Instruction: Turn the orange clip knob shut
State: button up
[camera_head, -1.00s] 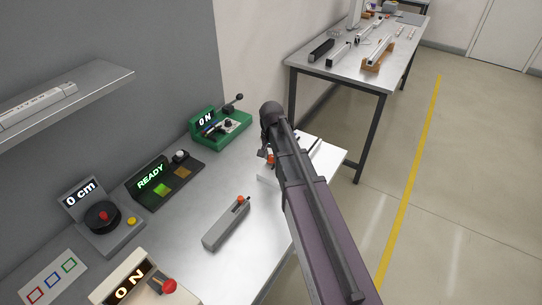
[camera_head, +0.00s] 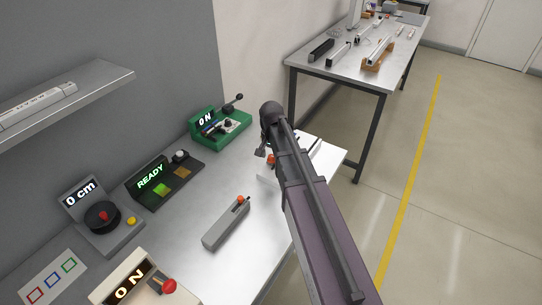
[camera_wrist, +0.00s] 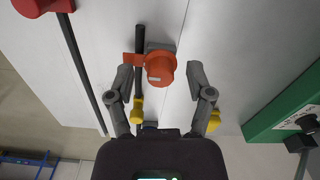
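The orange clip knob (camera_wrist: 160,68) lies between and slightly beyond my fingertips in the wrist view. An orange tab sticks out on its left, beside a dark rod (camera_wrist: 140,42). My gripper (camera_wrist: 161,78) is open, with a finger on each side of the knob and visible gaps on both sides. In the head view my gripper (camera_head: 262,151) is over the far right of the bench, with an orange part (camera_head: 271,159) just below it. My arm hides much of the pale fixture (camera_head: 265,179) there.
The green device (camera_head: 219,127) reading ON stands left of my gripper. A grey block (camera_head: 226,225) with an orange knob lies nearer. Bare bench lies between them.

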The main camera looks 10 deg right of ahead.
jog(key=shift+n, duration=0.4)
